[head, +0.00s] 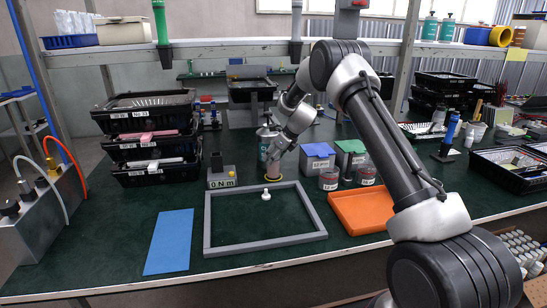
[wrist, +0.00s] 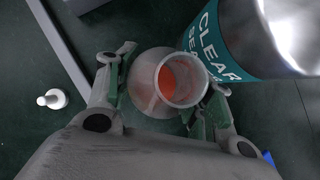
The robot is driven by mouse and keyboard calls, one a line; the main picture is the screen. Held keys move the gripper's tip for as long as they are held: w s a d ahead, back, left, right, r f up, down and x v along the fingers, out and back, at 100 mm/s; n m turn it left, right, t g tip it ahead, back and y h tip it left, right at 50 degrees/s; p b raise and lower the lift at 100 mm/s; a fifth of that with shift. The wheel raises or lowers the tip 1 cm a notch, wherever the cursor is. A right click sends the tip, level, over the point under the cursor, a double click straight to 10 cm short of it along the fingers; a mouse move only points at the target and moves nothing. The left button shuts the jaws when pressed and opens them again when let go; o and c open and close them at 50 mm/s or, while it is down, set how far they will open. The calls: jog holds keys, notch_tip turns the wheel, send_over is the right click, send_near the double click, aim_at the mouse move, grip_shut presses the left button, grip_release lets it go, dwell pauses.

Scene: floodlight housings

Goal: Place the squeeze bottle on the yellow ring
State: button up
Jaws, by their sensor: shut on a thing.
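The squeeze bottle (wrist: 148,97) is translucent with an open round mouth and orange-red showing inside. In the wrist view it is between the two fingers of my gripper (wrist: 163,88), which is shut on it. In the head view my gripper (head: 275,155) points down, and the lower part of the bottle (head: 272,172) shows below it, looking upright. The yellow ring (head: 264,183) lies on the green bench top at the bottle's foot. Whether the bottle touches the bench or hangs slightly above is hard to tell. The ring is hidden in the wrist view.
A can labelled CLEAR (wrist: 232,45) stands close beside the bottle. Grey and green lidded boxes (head: 317,158) and small jars stand right; a torque block (head: 221,178) stands left.

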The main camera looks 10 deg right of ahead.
jog(key=o, duration=1.3)
jog(key=shift+f, duration=0.15)
jog(key=v, duration=1.2)
jog(key=s+d+r+n+h, duration=0.1)
jog(key=s+d+r+n, duration=0.1)
jog(key=s+r+n, duration=0.9)
jog(key=s+d+r+n+h, duration=0.1)
jog(key=s+d+r+n, duration=0.25)
jog(key=s+r, duration=0.85)
jog(key=s+d+f+n+h, duration=0.1)
jog(key=s+n, duration=0.3)
jog(key=s, duration=0.5)
jog(key=s+d+f+n, duration=0.2)
jog(key=s+f+n, duration=0.1)
jog(key=s, duration=0.7)
jog(key=s+d+f+n+h, duration=0.1)
jog(key=s+f+n, duration=0.2)
jog(key=s, duration=0.7)
jog(key=shift+d+n+h, duration=0.3)
jog(key=shift+d+n, duration=0.1)
jog(key=shift+n, duration=0.85)
